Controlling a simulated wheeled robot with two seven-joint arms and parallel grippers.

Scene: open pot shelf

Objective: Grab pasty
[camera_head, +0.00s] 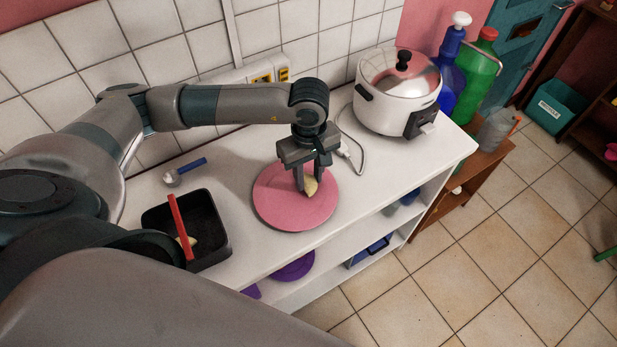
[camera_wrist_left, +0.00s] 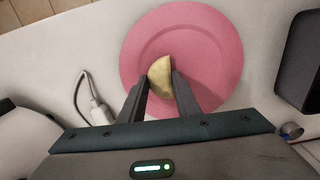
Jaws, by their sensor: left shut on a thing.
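A pale yellow, half-moon-shaped pasty (camera_head: 310,187) is between the fingers of my left gripper (camera_head: 311,184), over the pink plate (camera_head: 275,205). The gripper points down and is shut on it. In the left wrist view, the pasty (camera_wrist_left: 160,77) shows between the two fingertips (camera_wrist_left: 160,84), with the pink plate (camera_wrist_left: 215,50) behind it. I cannot tell whether the pasty touches the plate. Another pale yellow piece (camera_head: 187,241) lies in the black pan (camera_head: 213,228), partly hidden by a red-handled utensil (camera_head: 179,226). My right gripper is not in view.
A white rice cooker (camera_head: 372,107) with a glass lid stands to the right on the white counter (camera_head: 237,260). A blue-handled tool (camera_head: 190,166) lies behind the pan. Blue (camera_head: 450,62) and green (camera_head: 478,75) bottles stand beyond the cooker. A power plug and cable lie near the plate.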

